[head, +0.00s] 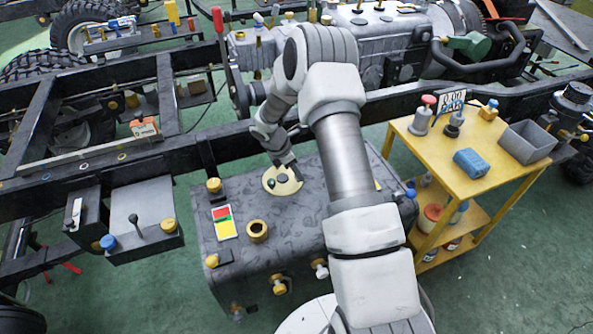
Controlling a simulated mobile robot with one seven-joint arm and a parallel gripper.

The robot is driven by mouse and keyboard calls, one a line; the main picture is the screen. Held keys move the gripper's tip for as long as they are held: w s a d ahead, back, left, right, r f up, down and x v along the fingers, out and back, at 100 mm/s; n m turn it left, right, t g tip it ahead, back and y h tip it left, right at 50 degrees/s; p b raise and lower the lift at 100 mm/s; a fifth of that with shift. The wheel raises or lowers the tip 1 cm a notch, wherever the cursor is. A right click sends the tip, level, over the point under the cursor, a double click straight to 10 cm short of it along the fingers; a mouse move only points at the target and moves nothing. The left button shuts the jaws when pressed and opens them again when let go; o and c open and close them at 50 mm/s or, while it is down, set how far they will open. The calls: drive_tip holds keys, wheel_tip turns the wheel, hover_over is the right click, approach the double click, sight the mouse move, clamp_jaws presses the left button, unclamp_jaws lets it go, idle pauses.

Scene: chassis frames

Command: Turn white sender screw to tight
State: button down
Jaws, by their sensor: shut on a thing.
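The sender (281,187) is a round cream plate on top of the dark grey mottled tank (300,225). A small dark green part and a darker spot show on the plate. My gripper (296,176) points down at the plate's upper right edge. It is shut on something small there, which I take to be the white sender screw. The fingers hide that screw, so its seating and turn cannot be told.
A red, yellow and green card (224,222) and a brass filler neck (257,232) sit on the tank to the left. Dark frame rails (240,140) run behind it. A yellow cart (440,160) with a blue block (470,163) and grey bin (526,142) stands right.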

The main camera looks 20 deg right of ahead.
drive_tip(key=m+g, duration=0.1)
drive_tip(key=m, duration=0.3)
drive_tip(key=shift+w+g, duration=0.15)
drive_tip(key=shift+g, duration=0.25)
drive_tip(key=m+g, duration=0.1)
drive_tip(key=m, duration=0.3)
drive_tip(key=shift+w+y+b, duration=0.1)
drive_tip(key=shift+y+b, duration=0.3)
drive_tip(key=m+g+y+b, duration=0.1)
drive_tip(key=m, duration=0.3)
drive_tip(key=shift+d, duration=0.1)
drive_tip(key=shift+w+d+m+g+y, duration=0.15)
drive_tip(key=shift+m+y, duration=0.3)
drive_tip(key=shift+m, duration=0.6)
drive_tip(key=shift+s+a+m+g+y, duration=0.1)
drive_tip(key=shift+m+g+y, duration=0.25)
drive_tip(key=shift+m, duration=0.7)
drive_tip(key=shift+b, duration=0.3)
drive_tip(key=c, duration=0.6)
unclamp_jaws()
